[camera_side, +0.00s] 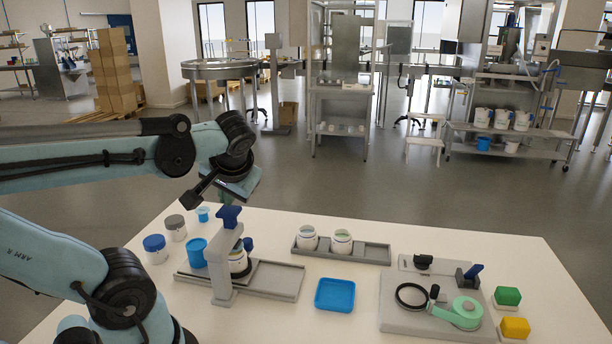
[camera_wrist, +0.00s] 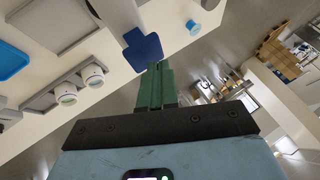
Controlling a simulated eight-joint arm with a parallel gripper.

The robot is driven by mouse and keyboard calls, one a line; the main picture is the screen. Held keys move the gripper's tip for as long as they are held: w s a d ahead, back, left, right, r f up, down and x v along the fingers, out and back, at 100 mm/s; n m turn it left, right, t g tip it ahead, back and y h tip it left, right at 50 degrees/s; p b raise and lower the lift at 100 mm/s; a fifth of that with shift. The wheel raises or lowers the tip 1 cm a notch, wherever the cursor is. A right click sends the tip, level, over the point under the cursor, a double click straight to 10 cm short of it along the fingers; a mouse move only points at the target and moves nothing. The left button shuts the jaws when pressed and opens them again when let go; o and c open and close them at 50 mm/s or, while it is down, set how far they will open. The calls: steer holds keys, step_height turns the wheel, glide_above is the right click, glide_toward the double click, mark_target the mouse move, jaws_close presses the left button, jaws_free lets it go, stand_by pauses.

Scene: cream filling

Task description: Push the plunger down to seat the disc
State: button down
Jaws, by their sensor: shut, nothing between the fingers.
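The plunger's blue T-shaped handle (camera_side: 229,215) stands upright on top of a grey press stand (camera_side: 222,262). A white jar (camera_side: 238,262) sits beneath it, partly hidden by the post. The disc cannot be made out. In the wrist view the blue handle (camera_wrist: 143,50) lies just ahead of the fingertips. My gripper (camera_wrist: 160,68) has its green fingers shut with nothing between them. Its tips look very near the handle's edge, but I cannot tell whether they touch. In the side view my gripper hangs above the handle and its fingertips are hard to make out.
Two open jars sit in a grey tray (camera_side: 375,253) behind. A blue tray (camera_side: 335,295) and a taping station (camera_side: 400,318) lie to the right.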

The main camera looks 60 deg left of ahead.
steer(key=shift+f, duration=0.75)
stand_by(0.6)
steer(key=shift+r, duration=1.35)
steer(key=shift+r, duration=0.1)
step_height(320, 180, up, 6)
steer(key=shift+f, duration=0.1)
stand_by(0.6)
steer(key=w+d+f+m+t+h, duration=0.3)
steer(key=w+d+f, duration=0.1)
steer(key=d, duration=0.3)
steer(key=w+d+f+m+t+h, duration=0.3)
steer(key=w+d+f+m+h, duration=0.1)
steer(key=d+f, duration=0.3)
steer(key=shift+d+f, duration=0.25)
steer(key=shift+d, duration=0.5)
